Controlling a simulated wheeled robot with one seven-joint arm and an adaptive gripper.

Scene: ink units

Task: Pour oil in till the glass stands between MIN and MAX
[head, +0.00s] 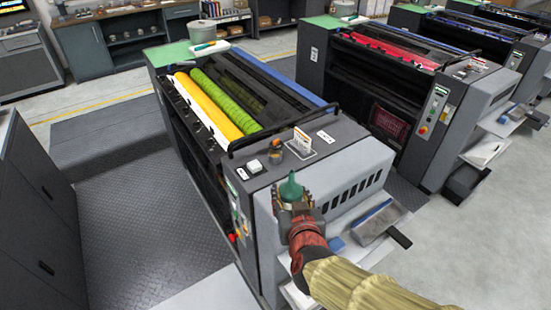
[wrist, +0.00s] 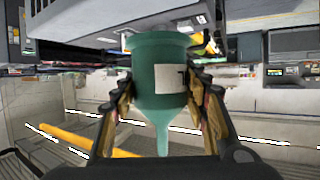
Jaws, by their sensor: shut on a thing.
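A green can with a cone-shaped spout (head: 291,188) is in my gripper (head: 293,207), above the right end of the nearest machine, its spout upward. In the wrist view the green can (wrist: 160,62) fills the middle, with a white label partly cut off by a finger. The wrist picture appears upside down, so the spout points down there. My gripper (wrist: 162,92) is shut on the can, one finger on each side. On the machine's top stands a small brownish, glass-like vessel (head: 300,148); its level and any MIN or MAX marks are too small to read.
More machines stand to the right. The floor plates at left are clear.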

